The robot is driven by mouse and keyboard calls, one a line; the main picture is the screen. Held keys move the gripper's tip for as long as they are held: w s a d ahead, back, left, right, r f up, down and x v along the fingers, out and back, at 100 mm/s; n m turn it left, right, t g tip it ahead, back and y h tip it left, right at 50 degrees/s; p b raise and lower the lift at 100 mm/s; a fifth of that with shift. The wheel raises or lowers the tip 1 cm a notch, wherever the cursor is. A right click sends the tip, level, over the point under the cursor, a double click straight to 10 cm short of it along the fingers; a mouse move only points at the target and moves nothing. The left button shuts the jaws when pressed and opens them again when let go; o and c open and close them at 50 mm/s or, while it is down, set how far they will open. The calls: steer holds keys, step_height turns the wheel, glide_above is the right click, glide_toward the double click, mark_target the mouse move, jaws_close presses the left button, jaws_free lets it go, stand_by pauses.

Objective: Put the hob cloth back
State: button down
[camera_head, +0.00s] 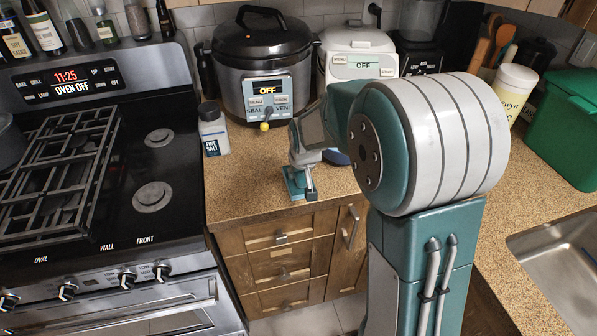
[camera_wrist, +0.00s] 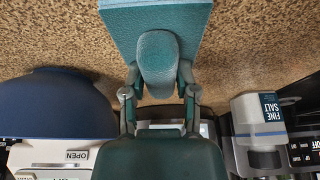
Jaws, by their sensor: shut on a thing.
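The hob cloth appears to be the teal piece (camera_head: 293,184) at the front edge of the granite counter, just right of the stove. In the wrist view it is a flat teal slab (camera_wrist: 185,22) with a raised rounded part toward me. My gripper (camera_head: 306,183) is shut on that raised part, with one finger on each side in the wrist view (camera_wrist: 158,82). The cloth is over the counter; I cannot tell whether it touches it. The stove (camera_head: 178,200) has bare burners at right and a grate at left.
A fine salt jar (camera_head: 213,135) stands left of my gripper, before a dark cooker (camera_head: 262,65). A white cooker (camera_head: 357,55) and a dark blue rounded object (camera_wrist: 50,105) are close by. The sink (camera_head: 560,265) and green bin (camera_head: 565,130) are at right.

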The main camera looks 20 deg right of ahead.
steer(key=c, duration=0.7)
jaws_free()
steer(key=shift+a, duration=0.1)
steer(key=shift+c, duration=0.2)
steer(key=o, duration=0.4)
steer(key=shift+a, duration=0.1)
steer(key=shift+c, duration=0.2)
steer(key=shift+a, duration=0.1)
steer(key=shift+r, duration=0.1)
steer(key=v, duration=1.2)
steer(key=s+r, duration=0.1)
steer(key=s, duration=1)
steer(key=s+r+t, duration=0.1)
steer(key=s+r, duration=0.1)
steer(key=s, duration=1)
steer(key=shift+r, duration=0.3)
